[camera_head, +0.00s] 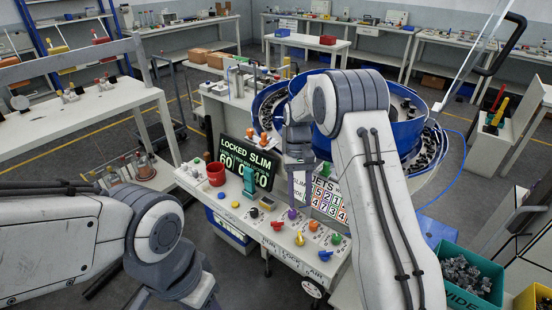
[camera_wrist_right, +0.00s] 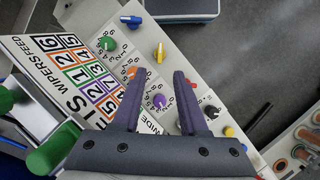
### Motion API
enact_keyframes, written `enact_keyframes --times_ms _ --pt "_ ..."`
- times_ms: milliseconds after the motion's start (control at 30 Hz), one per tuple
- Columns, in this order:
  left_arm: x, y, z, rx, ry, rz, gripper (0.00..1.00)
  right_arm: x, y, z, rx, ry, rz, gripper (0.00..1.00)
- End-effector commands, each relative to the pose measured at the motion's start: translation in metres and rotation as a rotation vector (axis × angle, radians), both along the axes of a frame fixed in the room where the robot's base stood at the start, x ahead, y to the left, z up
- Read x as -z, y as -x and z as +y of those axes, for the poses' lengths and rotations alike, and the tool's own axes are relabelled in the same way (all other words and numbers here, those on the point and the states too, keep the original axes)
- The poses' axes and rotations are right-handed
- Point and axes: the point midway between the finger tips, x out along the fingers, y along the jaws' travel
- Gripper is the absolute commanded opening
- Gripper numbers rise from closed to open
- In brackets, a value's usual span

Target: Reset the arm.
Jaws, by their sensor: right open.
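My right gripper (camera_head: 299,200) hangs over the control panel (camera_head: 262,232), below the raised bend of my right arm. In the right wrist view, its two dark fingers (camera_wrist_right: 157,80) are spread apart with nothing between them. Behind them lie the panel's knobs: a green knob (camera_wrist_right: 107,43), a blue knob (camera_wrist_right: 130,20), a yellow knob (camera_wrist_right: 160,52) and a purple knob (camera_wrist_right: 160,101). I cannot tell how far above the panel the fingertips are. My left arm reaches in from the left and bends down at the bottom; its gripper is out of view.
A blue bowl feeder (camera_head: 404,133) stands behind my right arm, partly hidden. A teal bin (camera_head: 491,262) of grey connectors is at lower right.

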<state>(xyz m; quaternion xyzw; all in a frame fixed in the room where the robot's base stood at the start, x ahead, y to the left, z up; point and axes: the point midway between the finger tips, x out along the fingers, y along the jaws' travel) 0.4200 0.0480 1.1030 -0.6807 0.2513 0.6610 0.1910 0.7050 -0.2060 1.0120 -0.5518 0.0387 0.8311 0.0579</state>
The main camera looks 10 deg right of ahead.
Motion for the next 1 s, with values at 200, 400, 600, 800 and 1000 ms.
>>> enact_keyframes --times_ms 200,400,600,800,1000 --pt "0.000 0.000 0.000 0.000 0.000 0.000 0.50 -0.018 0.010 0.025 -0.057 -0.003 -0.034 0.42" --pt "0.000 0.000 0.000 0.000 0.000 0.000 0.50 -0.067 0.068 0.100 -0.256 -0.029 -0.149 0.42" --pt "0.000 0.000 0.000 0.000 0.000 0.000 0.50 -0.097 0.161 0.152 -0.480 -0.083 -0.280 0.42" --pt "0.000 0.000 0.000 0.000 0.000 0.000 0.50 -0.099 0.245 0.163 -0.659 -0.147 -0.382 0.42" --pt "0.000 0.000 0.000 0.000 0.000 0.000 0.50 -0.092 0.282 0.159 -0.741 -0.182 -0.427 0.42"
